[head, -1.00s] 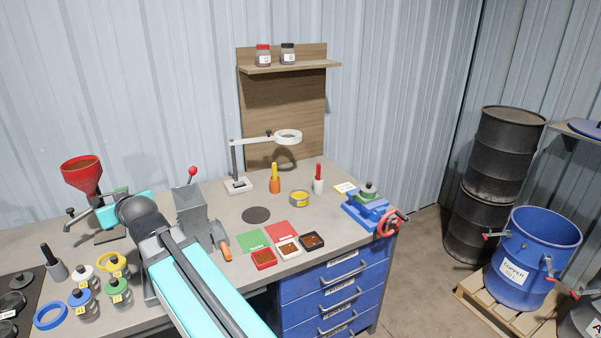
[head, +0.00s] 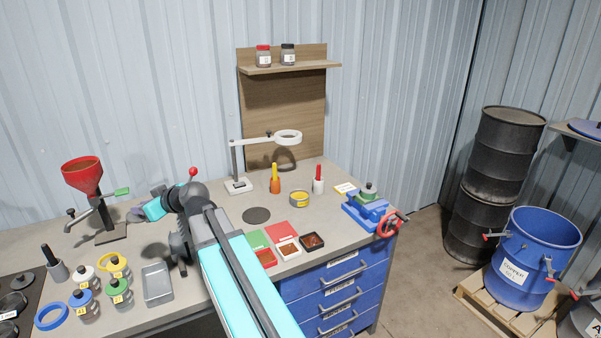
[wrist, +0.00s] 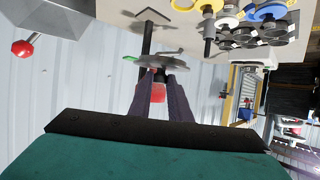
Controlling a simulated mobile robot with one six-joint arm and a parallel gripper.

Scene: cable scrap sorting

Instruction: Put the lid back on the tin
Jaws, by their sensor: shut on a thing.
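The tin (head: 300,199) is a short, round yellow tin in the head view, standing on the bench near the back, right of my arm. Its top looks open and greyish. My gripper (wrist: 160,74) is shut on a thin grey disc (wrist: 162,60), which looks like the lid, at the fingertips in the wrist view. The disc is held above the bench, well left of the tin. In the head view my gripper (head: 138,213) is small and partly hidden by my wrist, so the hold is not clear there. The tin is out of the wrist view.
A red funnel (head: 82,173) on a stand is left of my gripper. A magnifier lamp (head: 237,185), orange holder (head: 275,185) and white holder (head: 318,185) stand near the tin. Small trays (head: 312,242) lie in front. A blue vise (head: 368,212) is at the right.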

